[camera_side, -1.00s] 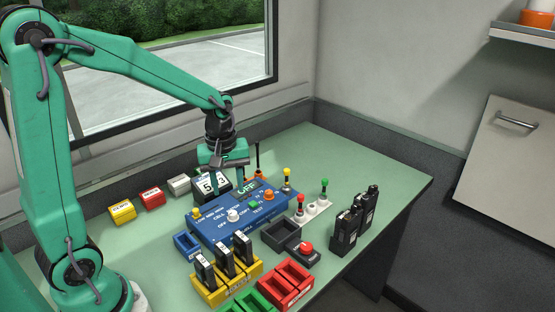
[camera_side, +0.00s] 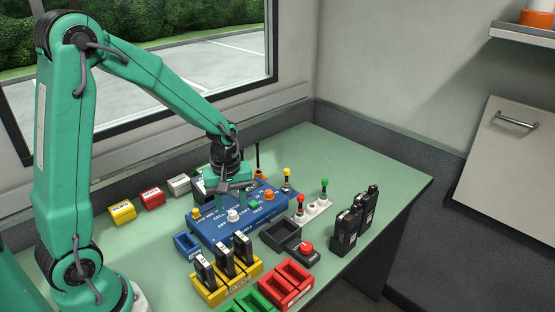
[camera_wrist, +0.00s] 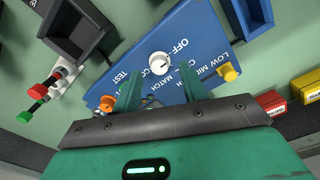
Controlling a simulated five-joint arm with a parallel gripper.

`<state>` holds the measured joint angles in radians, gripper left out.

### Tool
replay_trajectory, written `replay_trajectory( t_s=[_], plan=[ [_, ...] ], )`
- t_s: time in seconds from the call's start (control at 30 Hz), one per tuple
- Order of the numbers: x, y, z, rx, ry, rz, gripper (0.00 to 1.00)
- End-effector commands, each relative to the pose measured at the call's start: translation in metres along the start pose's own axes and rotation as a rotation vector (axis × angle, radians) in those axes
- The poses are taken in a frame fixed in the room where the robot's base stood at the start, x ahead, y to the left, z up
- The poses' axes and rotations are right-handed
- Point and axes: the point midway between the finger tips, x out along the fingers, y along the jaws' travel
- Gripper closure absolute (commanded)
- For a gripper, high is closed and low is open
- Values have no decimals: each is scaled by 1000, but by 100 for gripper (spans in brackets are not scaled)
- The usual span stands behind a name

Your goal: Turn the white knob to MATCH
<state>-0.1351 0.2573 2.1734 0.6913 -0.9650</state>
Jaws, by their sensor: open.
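The white knob (camera_side: 233,215) stands on the sloping face of the blue panel (camera_side: 207,229). In the wrist view the white knob (camera_wrist: 160,64) shows at upper middle, with OFF, MATCH and TEST lettering around it. Its pointer direction is too small to tell for sure. My gripper (camera_side: 231,202) is open and empty, above the panel and just behind the knob in the side view. In the wrist view its two green fingers (camera_wrist: 159,78) stand apart, one to each side below the knob. The panel's display is hidden behind my gripper.
An orange knob (camera_side: 268,195), a green button (camera_side: 253,206) and a yellow knob (camera_side: 197,213) share the panel. Yellow (camera_side: 212,293) and red (camera_side: 287,287) holders stand in front. Black upright units (camera_side: 345,232) stand right. The bench's far right is clear.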

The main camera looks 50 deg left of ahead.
Motion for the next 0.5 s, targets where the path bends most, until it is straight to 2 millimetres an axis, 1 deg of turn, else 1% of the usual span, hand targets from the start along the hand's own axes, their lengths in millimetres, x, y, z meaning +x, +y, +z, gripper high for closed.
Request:
replay_trajectory(
  t_s=[0.1, 0.2, 0.5],
  plan=[
    [10, 0, 0, 0, -1, -2, 58],
    [15, 0, 0, 0, -1, -1, 58],
    [18, 0, 0, 0, 0, 0, 58]
  ],
)
